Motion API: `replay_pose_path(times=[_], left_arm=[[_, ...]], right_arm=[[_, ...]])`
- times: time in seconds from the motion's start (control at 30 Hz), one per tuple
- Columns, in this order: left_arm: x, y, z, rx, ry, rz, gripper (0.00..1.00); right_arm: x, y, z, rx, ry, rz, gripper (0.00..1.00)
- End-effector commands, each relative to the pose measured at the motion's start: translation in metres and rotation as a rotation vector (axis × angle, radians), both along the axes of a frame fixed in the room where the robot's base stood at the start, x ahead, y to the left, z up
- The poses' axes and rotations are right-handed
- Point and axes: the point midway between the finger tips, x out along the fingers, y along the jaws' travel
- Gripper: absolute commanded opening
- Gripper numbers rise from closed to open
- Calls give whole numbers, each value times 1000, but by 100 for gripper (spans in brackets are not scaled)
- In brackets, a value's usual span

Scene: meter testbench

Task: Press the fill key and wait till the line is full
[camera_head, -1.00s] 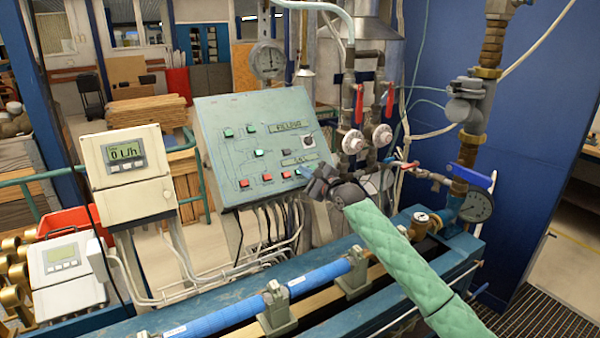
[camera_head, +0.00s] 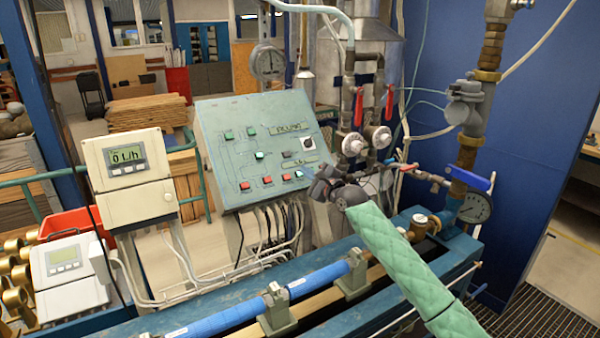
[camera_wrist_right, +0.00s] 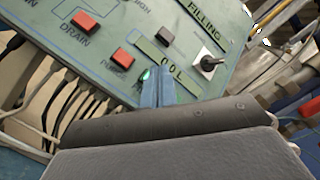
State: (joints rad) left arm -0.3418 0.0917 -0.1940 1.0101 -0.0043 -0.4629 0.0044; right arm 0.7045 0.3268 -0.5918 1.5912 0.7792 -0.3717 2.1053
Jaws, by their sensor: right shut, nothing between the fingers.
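The sloped green-grey control panel (camera_head: 222,150) stands in the middle of the head view, with green and red keys and a "FILLING" label (camera_head: 289,127). My right gripper (camera_wrist_right: 157,88) is shut and empty, its blue fingertips at the panel's lower right. In the right wrist view, a lit green key (camera_wrist_right: 145,75) shows right beside the fingertips and is partly hidden by them. Whether they touch it I cannot tell. Red keys marked "DRAIN" (camera_wrist_right: 83,20) and apparently "PURGE" (camera_wrist_right: 124,58) lie to its left. A label strip (camera_wrist_right: 160,54) is just above. My left gripper is not in view.
The upper meter display (camera_head: 126,158) reads 0 L/h. A lower meter (camera_head: 66,262) stands at left. A dial gauge (camera_head: 268,60) is above the panel. Red-handled valves (camera_head: 359,106) and pipes stand right of it. A blue pipe (camera_head: 300,288) runs along the bench in front.

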Motion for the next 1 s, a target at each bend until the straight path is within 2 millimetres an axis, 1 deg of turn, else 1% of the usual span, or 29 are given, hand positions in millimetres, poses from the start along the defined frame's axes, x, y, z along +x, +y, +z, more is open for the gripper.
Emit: replay_pose_path(times=[0.27, 0.43, 0.8, 0.9, 1.0], left_arm=[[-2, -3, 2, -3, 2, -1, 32], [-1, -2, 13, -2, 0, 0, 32], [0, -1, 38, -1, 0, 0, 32], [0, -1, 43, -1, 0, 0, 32], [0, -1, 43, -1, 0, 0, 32]], right_arm=[[-1, 0, 1, 0, 0, 0, 0], [-7, -4, 10, 0, 1, -1, 0], [-26, -15, 30, 1, 1, 0, 0], [-31, -18, 33, 0, 2, 0, 0], [-32, -19, 33, 0, 1, 1, 0]])
